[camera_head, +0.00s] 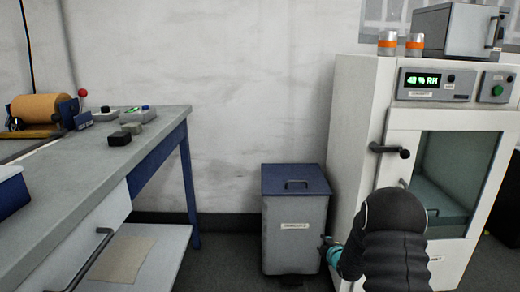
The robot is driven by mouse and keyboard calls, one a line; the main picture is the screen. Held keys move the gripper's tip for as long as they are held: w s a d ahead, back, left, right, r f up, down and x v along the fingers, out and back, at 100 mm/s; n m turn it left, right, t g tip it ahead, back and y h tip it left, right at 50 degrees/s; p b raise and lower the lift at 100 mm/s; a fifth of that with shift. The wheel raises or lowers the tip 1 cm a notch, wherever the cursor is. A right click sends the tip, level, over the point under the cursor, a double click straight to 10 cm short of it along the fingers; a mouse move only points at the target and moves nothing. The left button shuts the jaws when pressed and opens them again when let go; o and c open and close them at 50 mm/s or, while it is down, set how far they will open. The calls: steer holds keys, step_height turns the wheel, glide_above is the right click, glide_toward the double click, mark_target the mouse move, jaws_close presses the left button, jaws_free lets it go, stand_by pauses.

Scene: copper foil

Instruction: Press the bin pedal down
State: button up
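The bin (294,243) is a grey box with a blue lid (294,180) that lies closed and has a handle on top. A white label is on its front. It stands on the floor against the back wall, left of the white cabinet. My black arm comes in at the lower right. My gripper (326,248) is only partly seen, beside the bin's lower right edge. Its fingers are too small and hidden to tell open from shut, and I cannot tell whether it touches the bin.
A white cabinet (360,115) with a glass door and a green display stands close on the bin's right. A grey-topped bench (85,160) with blue legs runs along the left. Dark floor (225,255) is clear between the bench and the bin.

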steer(key=s+a+r+m+g+h, duration=0.15)
steer(key=s+r+m, duration=0.25)
steer(key=s+r, duration=0.55)
steer(key=s+a+r+m+g+h, duration=0.15)
steer(key=s+r+m, duration=0.25)
steer(key=s+r, duration=0.55)
steer(key=s+a+r+m+g, duration=0.1)
steer(key=s+r+m, duration=0.1)
steer(key=s, duration=0.7)
steer(key=s+a+r+m+g+y+b, duration=0.1)
steer(key=s+a+m+g, duration=0.1)
steer(key=s, duration=0.8)
steer(key=s+a+r+m+g, duration=0.1)
steer(key=s+a+r+m, duration=0.1)
steer(key=s, duration=0.8)
steer(key=shift+a+r+m+g+b, duration=0.15)
steer(key=shift+r+m+g+b, duration=0.2)
steer(key=shift+m, duration=0.55)
